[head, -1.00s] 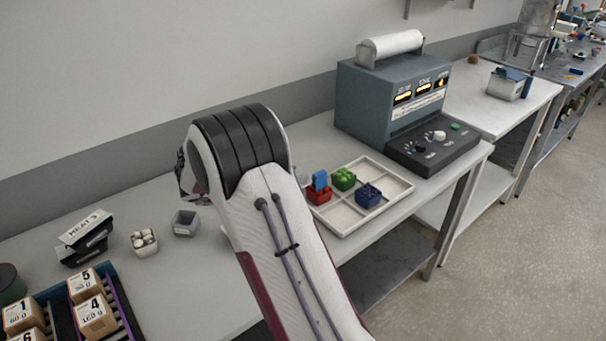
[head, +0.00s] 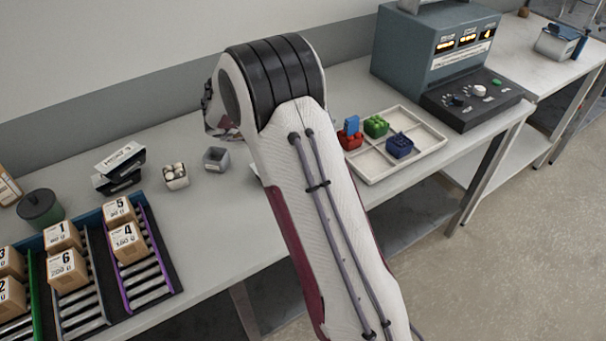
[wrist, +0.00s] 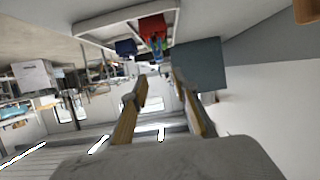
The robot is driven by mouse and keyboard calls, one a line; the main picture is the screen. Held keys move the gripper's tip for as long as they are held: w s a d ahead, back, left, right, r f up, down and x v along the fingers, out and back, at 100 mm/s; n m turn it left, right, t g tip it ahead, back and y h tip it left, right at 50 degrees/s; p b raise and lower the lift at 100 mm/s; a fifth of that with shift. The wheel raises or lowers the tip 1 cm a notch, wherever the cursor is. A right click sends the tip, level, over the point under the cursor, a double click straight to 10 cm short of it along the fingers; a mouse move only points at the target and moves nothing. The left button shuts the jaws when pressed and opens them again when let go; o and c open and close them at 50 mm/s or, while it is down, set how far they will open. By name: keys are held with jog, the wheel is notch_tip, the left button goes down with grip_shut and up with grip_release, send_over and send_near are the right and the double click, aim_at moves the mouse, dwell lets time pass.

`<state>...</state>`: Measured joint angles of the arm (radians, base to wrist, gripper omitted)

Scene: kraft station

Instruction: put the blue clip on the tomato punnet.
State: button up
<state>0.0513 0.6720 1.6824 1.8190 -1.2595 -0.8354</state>
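The tomato punnet (head: 350,141) is the red one, at the left end of a pale divided tray (head: 376,173). A blue block-like piece, which looks like the blue clip (head: 352,124), stands upright at the top of it in the head view. The red punnet (wrist: 153,26) shows at the top of the wrist view, with a small blue and green patch just below it. In the wrist view my gripper (wrist: 160,82) is open, its two fingers apart with nothing held between them. In the head view my arm hides the fingers.
Green (head: 376,125) and dark blue (head: 399,146) punnets share the tray. A grey machine (head: 433,55) stands behind it. Left of my arm are a grey cup (head: 215,159), a tub of white pieces (head: 175,175), black labelled trays (head: 120,168) and numbered boxes (head: 128,241) on rollers.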

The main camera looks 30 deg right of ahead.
jog(key=w+a+r+n+t+y, duration=0.25)
jog(key=w+a+r+t, duration=0.2)
jog(key=r, duration=0.25)
jog(key=w+a+r+n+t+y, duration=0.2)
jog(key=w+a+r+n+t, duration=0.15)
jog(key=a+r+t, duration=0.35)
jog(key=s+a+r+n+t+y, duration=0.1)
jog(key=s+a+r+n+y, duration=0.25)
jog(key=a, duration=0.25)
jog(key=s+a+r+n+t+y, duration=0.1)
jog(key=s+a+r+n+y, duration=0.1)
jog(key=a+r+y, duration=0.3)
jog(key=s+a+f+n+g+y, duration=0.2)
jog(key=s+a+f+n, duration=0.1)
jog(key=s+a, duration=0.5)
jog(key=s+d+f+n+g, duration=0.1)
jog(key=s+f+g, duration=0.1)
jog(key=s, duration=0.6)
jog(key=s+d+f+n+g+h, duration=0.1)
jog(key=s+f+g, duration=0.1)
jog(key=s+f, duration=0.3)
jog(key=s+d+f+n+g, duration=0.1)
jog(key=s+f, duration=0.3)
jog(key=s, duration=0.9)
jog(key=shift+s+g, duration=0.15)
jog(key=shift+g, duration=0.3)
jog(key=shift+n, duration=0.25)
